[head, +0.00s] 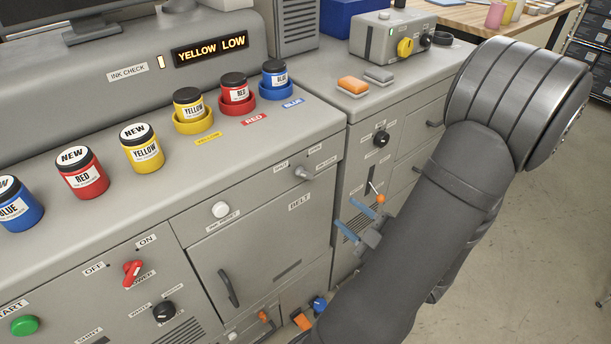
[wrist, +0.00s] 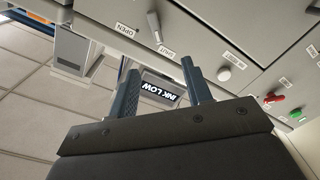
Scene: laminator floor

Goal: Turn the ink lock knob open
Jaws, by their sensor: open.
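The ink lock knob (head: 303,172) is a small grey knob on the front of the grey cabinet, near the top right corner above the BELT door, with small labels around it. In the wrist view the knob (wrist: 154,26) shows as a pale elongated handle between the OPEN and SHUT labels. My gripper (head: 345,212) is open and empty, with two blue fingers pointing left, to the right of and below the knob, apart from it. In the wrist view my gripper (wrist: 160,75) has its fingers spread, and the knob lies beyond them.
A white knob (head: 221,209), a red power knob (head: 132,272) and the door handle (head: 228,288) are on the same front. Ink jars, including a yellow jar (head: 188,103), stand on the top. A lever with an orange ball (head: 380,198) is near my fingers.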

